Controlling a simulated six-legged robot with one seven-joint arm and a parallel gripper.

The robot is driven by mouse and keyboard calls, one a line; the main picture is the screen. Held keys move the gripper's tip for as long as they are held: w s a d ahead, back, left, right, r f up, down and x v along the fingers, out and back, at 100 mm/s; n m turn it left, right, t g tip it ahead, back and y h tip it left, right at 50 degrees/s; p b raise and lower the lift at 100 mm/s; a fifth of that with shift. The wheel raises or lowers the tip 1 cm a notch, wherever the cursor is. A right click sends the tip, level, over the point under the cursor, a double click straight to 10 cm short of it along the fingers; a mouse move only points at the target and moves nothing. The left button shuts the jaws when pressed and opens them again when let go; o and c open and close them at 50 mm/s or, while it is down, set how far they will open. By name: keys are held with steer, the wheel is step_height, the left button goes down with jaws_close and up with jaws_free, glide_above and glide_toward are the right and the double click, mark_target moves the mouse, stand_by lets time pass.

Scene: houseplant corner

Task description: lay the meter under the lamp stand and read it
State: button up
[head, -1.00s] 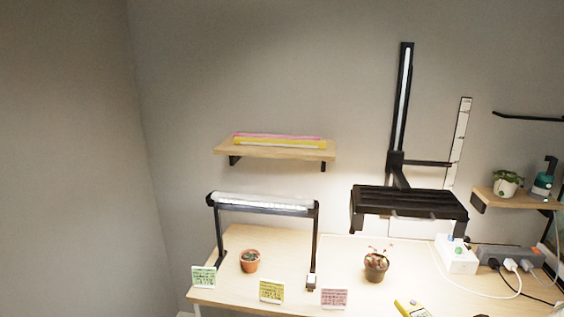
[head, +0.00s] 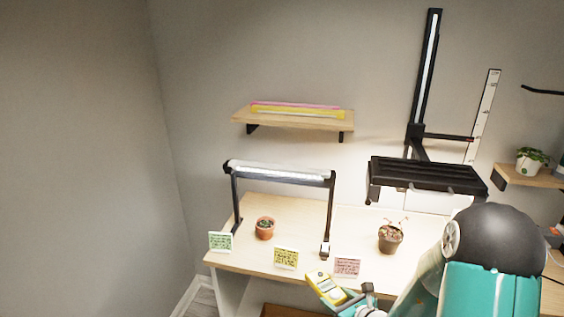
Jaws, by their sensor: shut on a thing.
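The yellow meter (head: 326,289) is at the table's front edge, to the lower right of the lamp stand. My gripper (head: 350,299) is shut on the meter and partly hidden by my arm at the lower right. The lamp stand (head: 331,215) is a black frame with a lit white tube (head: 280,173) across its top, standing on the left of the table. A small terracotta pot (head: 265,229) with a plant stands under the tube. The meter's reading is too small to tell.
Green (head: 220,242), yellow (head: 286,258) and pink (head: 348,267) cards stand along the front of the table (head: 240,262). A brown potted plant (head: 390,239) stands under the black lamp panel (head: 428,176). Bare tabletop shows around the terracotta pot.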

mark_target(336, 291)
steer(key=shift+w, duration=0.1)
step_height(336, 291, up, 12)
steer(key=w+m+t+h, duration=0.1)
steer(key=w+m+h, duration=0.1)
steer(key=shift+w+r, duration=0.15)
stand_by(0.4)
